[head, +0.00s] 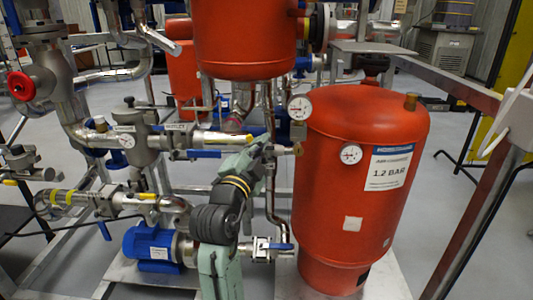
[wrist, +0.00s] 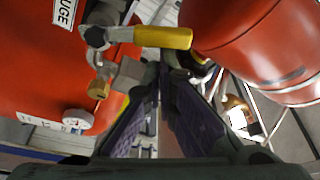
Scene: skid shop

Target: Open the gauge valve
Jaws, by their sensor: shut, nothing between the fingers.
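The gauge valve shows in the wrist view as a grey metal body (wrist: 97,36) with a yellow lever (wrist: 163,37) reaching right. A white label (wrist: 66,12) ending in "UGE" is beside it on the red surface. My gripper (wrist: 166,70) is shut and empty. Its fingertips are just below the lever's right part in the picture; I cannot tell whether they touch it. In the head view my arm rises in front of the pipes, and I cannot make out the fingers or this valve clearly there.
A brass fitting (wrist: 98,88) and a pale round part (wrist: 78,120) are below the valve. A red vessel (wrist: 265,45) is close on the right. In the head view a large red tank (head: 340,220) stands right of my arm, with a blue pump (head: 150,247) at lower left.

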